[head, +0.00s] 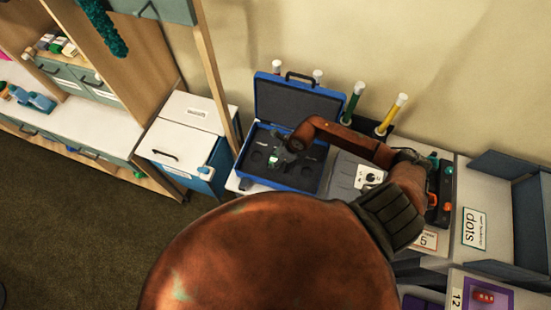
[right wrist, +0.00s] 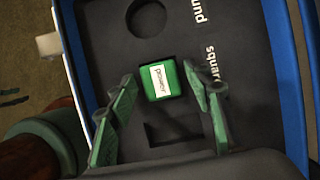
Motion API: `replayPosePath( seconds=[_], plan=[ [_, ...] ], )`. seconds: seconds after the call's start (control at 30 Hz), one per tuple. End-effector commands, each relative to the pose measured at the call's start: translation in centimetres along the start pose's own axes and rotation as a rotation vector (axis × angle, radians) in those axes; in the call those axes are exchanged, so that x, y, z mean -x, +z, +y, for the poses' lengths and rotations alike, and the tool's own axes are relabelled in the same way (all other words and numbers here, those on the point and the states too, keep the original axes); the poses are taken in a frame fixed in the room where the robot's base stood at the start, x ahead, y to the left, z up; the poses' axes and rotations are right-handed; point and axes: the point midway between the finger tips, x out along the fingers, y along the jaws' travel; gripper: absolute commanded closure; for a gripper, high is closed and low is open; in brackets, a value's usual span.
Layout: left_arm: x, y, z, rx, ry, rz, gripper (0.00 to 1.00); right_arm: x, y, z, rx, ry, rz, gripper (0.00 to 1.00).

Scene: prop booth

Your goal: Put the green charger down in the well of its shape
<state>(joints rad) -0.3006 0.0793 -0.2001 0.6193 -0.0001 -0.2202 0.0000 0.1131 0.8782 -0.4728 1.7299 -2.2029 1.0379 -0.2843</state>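The green charger (right wrist: 162,80), a small block with a white label, shows in the right wrist view between my right gripper's fingers (right wrist: 160,82). It appears to sit in a squarish well of the dark foam insert (right wrist: 225,50); how deep it sits I cannot tell. The fingers stand apart on either side, with a gap at the left one and the right tip close to it. In the head view the charger (head: 273,159) shows small in the open blue case (head: 247,107), under my right gripper (head: 285,150). My left gripper is not in view.
The foam has an empty round well (right wrist: 146,18) and an empty rectangular well (right wrist: 172,130). The case's lid stands open at the back. Beside the case are a grey device (head: 345,178) and upright tubes (head: 353,102). A white-topped cabinet (head: 190,130) stands left.

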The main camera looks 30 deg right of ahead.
Motion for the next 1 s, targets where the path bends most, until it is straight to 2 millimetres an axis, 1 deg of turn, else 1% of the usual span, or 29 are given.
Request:
replayPosePath(
  seconds=[0.27, 0.4, 0.43, 0.57, 0.8, 0.9, 1.0],
  plan=[
    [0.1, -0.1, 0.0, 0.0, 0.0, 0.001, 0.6, 0.1, 0.0, 0.0, 0.0, 0.0, 0.0, 0.51],
    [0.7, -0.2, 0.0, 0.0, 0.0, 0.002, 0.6, 0.8, 0.3, 0.0, 0.0, 0.001, 0.0, 0.51],
    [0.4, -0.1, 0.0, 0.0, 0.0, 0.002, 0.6, 1.1, 0.2, -0.1, 0.002, -0.002, 0.0, 0.51],
    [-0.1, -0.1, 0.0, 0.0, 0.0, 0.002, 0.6, 3.4, 0.1, -0.1, 0.005, -0.003, 0.0, 0.51],
    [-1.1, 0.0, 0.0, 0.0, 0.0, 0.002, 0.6, 8.5, 0.0, -0.1, 0.003, -0.002, 0.001, 0.51],
    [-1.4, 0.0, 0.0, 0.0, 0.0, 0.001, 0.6, 10.2, 0.1, 0.0, 0.003, -0.002, 0.002, 0.51],
    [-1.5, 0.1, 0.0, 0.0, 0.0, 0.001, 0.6, 11.4, 0.1, -0.1, 0.001, -0.001, 0.001, 0.51]
  ],
)
